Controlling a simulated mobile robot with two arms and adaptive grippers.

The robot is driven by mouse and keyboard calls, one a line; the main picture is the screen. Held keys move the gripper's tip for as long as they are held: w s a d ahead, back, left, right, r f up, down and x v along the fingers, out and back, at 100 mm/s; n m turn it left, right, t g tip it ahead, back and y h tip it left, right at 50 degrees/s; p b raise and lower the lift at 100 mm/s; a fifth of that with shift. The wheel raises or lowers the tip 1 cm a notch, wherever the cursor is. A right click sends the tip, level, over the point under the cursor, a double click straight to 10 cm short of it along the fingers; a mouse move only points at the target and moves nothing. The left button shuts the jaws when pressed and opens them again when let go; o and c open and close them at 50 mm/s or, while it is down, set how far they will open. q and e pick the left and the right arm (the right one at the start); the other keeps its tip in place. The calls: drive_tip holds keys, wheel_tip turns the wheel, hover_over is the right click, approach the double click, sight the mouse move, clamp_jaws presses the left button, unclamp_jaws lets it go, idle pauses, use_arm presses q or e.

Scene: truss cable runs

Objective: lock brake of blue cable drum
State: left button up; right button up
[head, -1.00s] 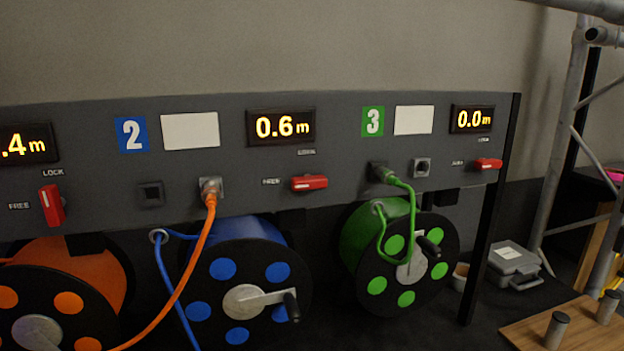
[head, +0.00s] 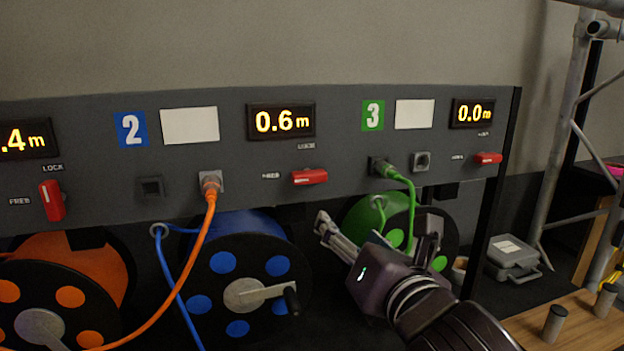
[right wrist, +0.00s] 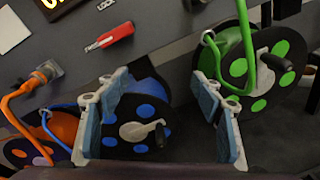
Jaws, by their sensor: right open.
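The blue cable drum (head: 238,285) hangs below the number 2 section of the dark panel, its crank handle at the front. Its red brake lever (head: 309,177) sits on the panel above and right of the drum, lying horizontal beside the FREE label. In the right wrist view the lever (right wrist: 109,37) is at the upper left. My right gripper (head: 345,232) is open and empty, in front of the green drum, below and right of the lever and apart from it. In the right wrist view its blue-padded fingers (right wrist: 165,112) are spread wide. My left gripper is not in view.
An orange cable (head: 190,275) plugs into the panel in section 2. A green cable (head: 411,205) plugs in near the green drum (head: 362,222). The orange drum (head: 100,270) is at left. Scaffold tubes (head: 560,130) stand at right. A grey case (head: 513,259) lies behind a wooden board.

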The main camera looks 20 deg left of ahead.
sight(311, 178)
drive_tip(key=s+a+r+n+y, duration=0.1)
drive_tip(key=s+a+r+n, duration=0.1)
drive_tip(key=a+r+n, duration=0.35)
drive_tip(key=shift+n+t, duration=0.25)
drive_tip(key=shift+t, duration=0.15)
drive_tip(key=w, duration=0.2)
drive_tip(key=w+a+p, duration=0.1)
drive_tip(key=w, duration=0.1)
drive_tip(key=w+a+r+p, duration=0.1)
drive_tip(key=w, duration=0.1)
drive_tip(key=shift+w+a, duration=0.1)
drive_tip(key=shift+w, duration=0.1)
drive_tip(key=c, duration=1.2)
drive_tip(key=shift+o, duration=0.2)
